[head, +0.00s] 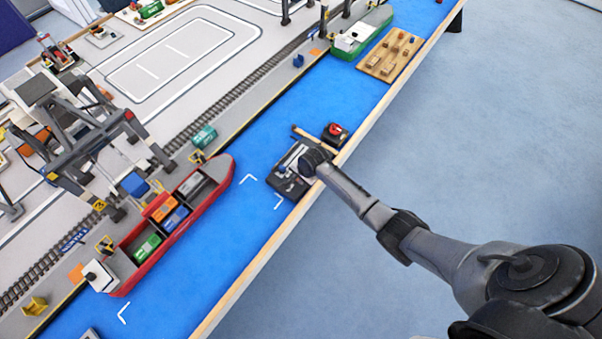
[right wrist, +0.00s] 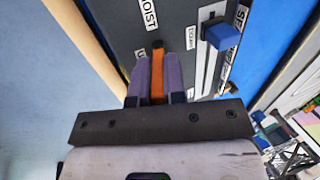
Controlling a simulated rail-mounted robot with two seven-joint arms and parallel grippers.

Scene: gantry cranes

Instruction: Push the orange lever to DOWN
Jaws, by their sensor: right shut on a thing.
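The orange lever (right wrist: 158,84) stands between the two fingers of my right gripper (right wrist: 158,72) in the right wrist view, and the fingers are shut on it. The lever belongs to a dark grey control panel (right wrist: 178,20) with a white HOIST label (right wrist: 148,14) near the lever's tip. The fingers hide the lever's slot, so I cannot tell its position. In the head view the control box (head: 287,186) lies near the blue table's edge, partly under my right arm; the lever is hidden there. My left gripper is not in view.
A blue lever knob (right wrist: 221,34) sits on the same panel, right of the orange lever. A small box with a red button (head: 335,132) stands just beyond the control box. A red ship (head: 226,166) and a grey gantry crane (head: 92,140) stand to the left.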

